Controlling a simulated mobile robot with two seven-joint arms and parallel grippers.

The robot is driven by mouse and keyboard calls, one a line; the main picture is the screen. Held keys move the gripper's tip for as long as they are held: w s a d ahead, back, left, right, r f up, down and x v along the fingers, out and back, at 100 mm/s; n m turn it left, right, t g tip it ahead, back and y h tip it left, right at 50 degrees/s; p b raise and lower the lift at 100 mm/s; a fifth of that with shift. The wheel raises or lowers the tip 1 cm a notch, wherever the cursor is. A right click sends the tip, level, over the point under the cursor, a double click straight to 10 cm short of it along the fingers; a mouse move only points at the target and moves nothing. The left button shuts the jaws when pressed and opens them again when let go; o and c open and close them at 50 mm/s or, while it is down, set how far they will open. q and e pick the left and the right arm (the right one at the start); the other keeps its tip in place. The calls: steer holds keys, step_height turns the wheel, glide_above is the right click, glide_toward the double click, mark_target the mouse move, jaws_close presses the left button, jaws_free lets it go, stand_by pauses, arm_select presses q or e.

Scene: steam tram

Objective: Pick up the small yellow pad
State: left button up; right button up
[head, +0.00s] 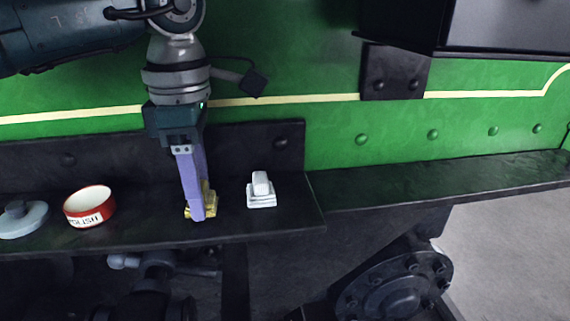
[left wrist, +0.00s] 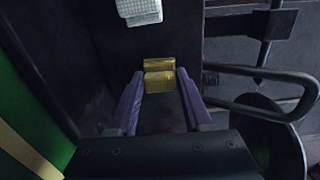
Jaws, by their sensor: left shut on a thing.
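The small yellow pad (head: 209,203) is at the black ledge of the green tram, low between the purple fingers of my left gripper (head: 198,214). The fingers point down and partly hide the pad in the head view. In the left wrist view, the pad (left wrist: 160,80) sits between the two fingertips (left wrist: 160,76), one on each side of it. My left gripper is shut on the pad. I cannot tell whether the pad still touches the ledge. My right gripper is not in view.
A white pad with a raised grip (head: 261,190) sits on the ledge (head: 297,220) to the right. To the left stand a red and white polish tin (head: 88,210) and a grey lid (head: 22,222). The green tram side (head: 300,125) rises behind. A dark box (head: 490,25) juts out at upper right.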

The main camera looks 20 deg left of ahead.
arm_select(q)
jaws_close()
step_height(320, 180, up, 20)
steer(key=p, duration=0.2)
stand_by(0.4)
